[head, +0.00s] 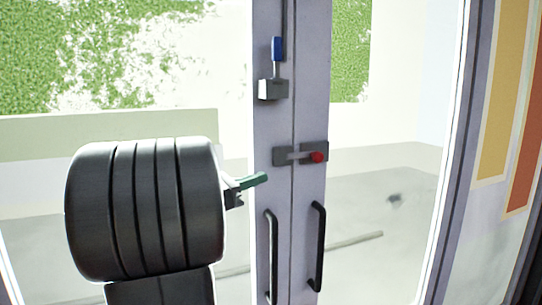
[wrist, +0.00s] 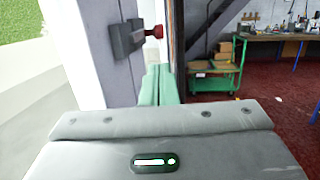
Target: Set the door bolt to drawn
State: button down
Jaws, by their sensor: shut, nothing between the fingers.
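The door bolt (head: 297,155) is a grey bar on grey plates across the seam between the two door leaves. Its red knob (head: 317,157) is at the right end, over the right leaf. In the wrist view, a dark grey bolt plate (wrist: 124,40) and the red knob (wrist: 156,32) show above the fingertips. My gripper (head: 262,179), with green fingers, is shut and empty. In the head view it is left of and a little below the bolt. The green fingers (wrist: 156,85) look apart from the knob in the wrist view.
A blue-handled latch (head: 277,50) on a grey block sits higher on the left leaf. Two black pull handles (head: 318,245) (head: 270,255) are below the bolt. In the wrist view, a green cart (wrist: 215,80) with boxes and a workbench (wrist: 285,38) stand farther off.

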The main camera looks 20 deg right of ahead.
aim_at(314, 158)
jog(key=shift+a, duration=0.15)
dwell(0.3)
jog(key=p+x, duration=0.3)
jog(key=x, duration=1)
jog(key=shift+r+p, duration=0.15)
jog(key=shift+p, duration=0.15)
jog(key=shift+w+d, duration=0.15)
jog(key=shift+d, duration=0.4)
